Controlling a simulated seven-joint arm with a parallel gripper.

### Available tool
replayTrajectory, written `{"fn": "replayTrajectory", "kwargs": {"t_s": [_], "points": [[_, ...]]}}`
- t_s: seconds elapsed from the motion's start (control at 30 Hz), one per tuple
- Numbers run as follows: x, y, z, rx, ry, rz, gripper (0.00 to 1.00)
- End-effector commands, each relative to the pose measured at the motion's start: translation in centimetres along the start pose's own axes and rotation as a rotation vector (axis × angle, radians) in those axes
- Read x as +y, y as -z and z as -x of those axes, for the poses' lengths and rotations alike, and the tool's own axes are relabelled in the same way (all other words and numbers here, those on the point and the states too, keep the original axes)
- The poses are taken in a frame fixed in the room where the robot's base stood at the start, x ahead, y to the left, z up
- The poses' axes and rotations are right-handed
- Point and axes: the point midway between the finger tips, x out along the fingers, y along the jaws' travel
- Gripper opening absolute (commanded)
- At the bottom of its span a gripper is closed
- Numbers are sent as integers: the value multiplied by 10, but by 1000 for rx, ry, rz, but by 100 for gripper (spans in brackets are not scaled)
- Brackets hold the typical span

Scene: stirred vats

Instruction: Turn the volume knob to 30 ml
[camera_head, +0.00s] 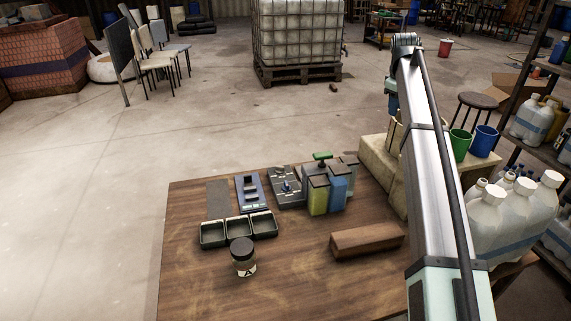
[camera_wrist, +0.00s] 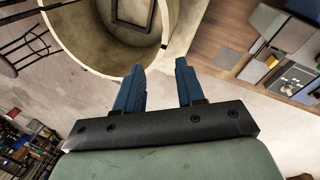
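A grey device (camera_head: 276,200) with a small blue knob-like part (camera_head: 287,187) stands at the back of the wooden table. Its scale and setting are too small to read, and I cannot confirm that this part is the volume knob. A grey panel with small fittings (camera_wrist: 292,76) shows at the right of the wrist view. My gripper (camera_wrist: 160,82) is open, its two blue fingers apart with nothing between them. In the head view it hangs high, beyond and right of the device, partly hidden by my arm. It touches nothing visible.
A beige vat (camera_wrist: 88,58) lies below my gripper. Yellow and blue containers (camera_head: 318,196) stand right of the device, and a dark panel (camera_head: 251,204) left. Black trays (camera_head: 213,243), a dark-lidded jar (camera_head: 243,268) and a brown block (camera_head: 367,240) occupy the table; its front left is clear.

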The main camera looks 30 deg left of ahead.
Motion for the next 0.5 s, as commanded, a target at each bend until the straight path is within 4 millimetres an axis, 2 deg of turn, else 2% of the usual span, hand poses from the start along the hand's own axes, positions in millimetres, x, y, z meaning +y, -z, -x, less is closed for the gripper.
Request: {"fn": "replayTrajectory", "kwargs": {"t_s": [0.03, 0.2, 0.4, 0.5], "points": [[-23, 25, -3, 4, 19, 50, 38], [-100, 94, -10, 19, 82, 209, 38], [-197, 164, -15, 34, 155, 395, 38], [-240, 189, -16, 39, 184, 476, 38]]}}
